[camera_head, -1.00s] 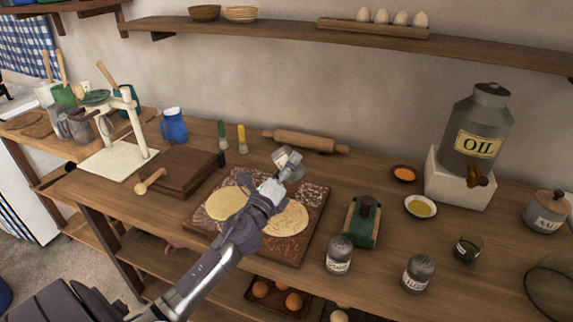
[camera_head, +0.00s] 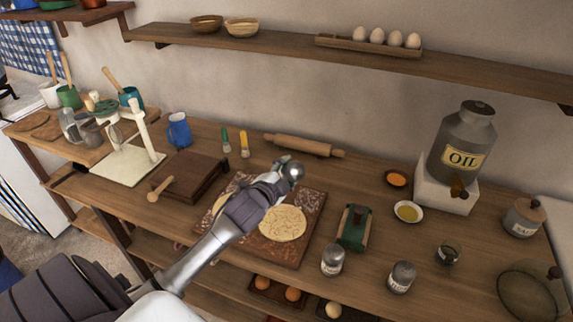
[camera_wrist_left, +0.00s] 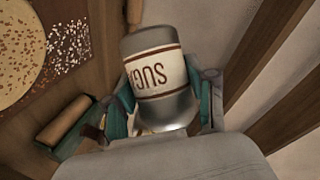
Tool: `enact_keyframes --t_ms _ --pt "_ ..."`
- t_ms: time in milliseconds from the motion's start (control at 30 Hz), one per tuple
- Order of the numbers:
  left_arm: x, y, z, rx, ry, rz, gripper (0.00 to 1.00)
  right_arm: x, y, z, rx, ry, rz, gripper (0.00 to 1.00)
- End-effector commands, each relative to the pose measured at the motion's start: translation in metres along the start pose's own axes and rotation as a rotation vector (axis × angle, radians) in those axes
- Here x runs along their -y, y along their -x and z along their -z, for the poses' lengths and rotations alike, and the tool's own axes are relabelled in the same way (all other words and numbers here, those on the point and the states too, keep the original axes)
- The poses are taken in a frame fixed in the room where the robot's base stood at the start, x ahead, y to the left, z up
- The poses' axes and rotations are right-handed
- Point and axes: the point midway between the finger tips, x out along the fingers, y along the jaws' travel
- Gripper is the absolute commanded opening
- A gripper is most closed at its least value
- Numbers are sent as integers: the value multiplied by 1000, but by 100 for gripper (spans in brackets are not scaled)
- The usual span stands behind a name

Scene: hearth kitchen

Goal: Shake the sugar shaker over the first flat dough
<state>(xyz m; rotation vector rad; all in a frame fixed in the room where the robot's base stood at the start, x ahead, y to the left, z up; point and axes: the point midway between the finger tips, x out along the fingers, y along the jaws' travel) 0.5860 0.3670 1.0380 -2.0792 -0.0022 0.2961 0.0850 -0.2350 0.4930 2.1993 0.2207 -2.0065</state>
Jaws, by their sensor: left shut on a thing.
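My left gripper (camera_head: 275,180) is shut on the sugar shaker (camera_head: 292,172), a grey metal shaker with a white label. In the left wrist view the shaker (camera_wrist_left: 155,85) lies tilted between the fingers, its label letters upside down. In the head view the gripper and shaker are above the floured wooden board (camera_head: 313,205). One round flat dough (camera_head: 284,223) lies on the board's right part; another flat dough (camera_head: 221,206) on its left part is mostly hidden behind my arm. A dough (camera_wrist_left: 18,50) shows at the left wrist view's left edge. My right gripper is not seen.
A rolling pin (camera_head: 304,146) lies behind the board. A green-and-wood box (camera_head: 353,228) and two labelled shakers (camera_head: 332,261) (camera_head: 401,277) stand to the right. The oil dispenser (camera_head: 462,145) is at the back right. A dark wooden block (camera_head: 190,178) is at left.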

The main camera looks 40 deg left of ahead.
Motion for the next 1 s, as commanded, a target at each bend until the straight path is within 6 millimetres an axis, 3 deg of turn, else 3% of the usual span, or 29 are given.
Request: enact_keyframes --t_ms 100,267,600,800,1000 --pt "8 1 2 0 126 -51 17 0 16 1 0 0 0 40" --pt "10 1 2 -4 341 -138 17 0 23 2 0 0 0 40" --pt "11 0 1 -10 752 -307 17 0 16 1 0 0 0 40" --pt "13 1 1 -11 904 -371 17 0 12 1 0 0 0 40" --pt "14 1 2 -13 947 -389 17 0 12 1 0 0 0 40"
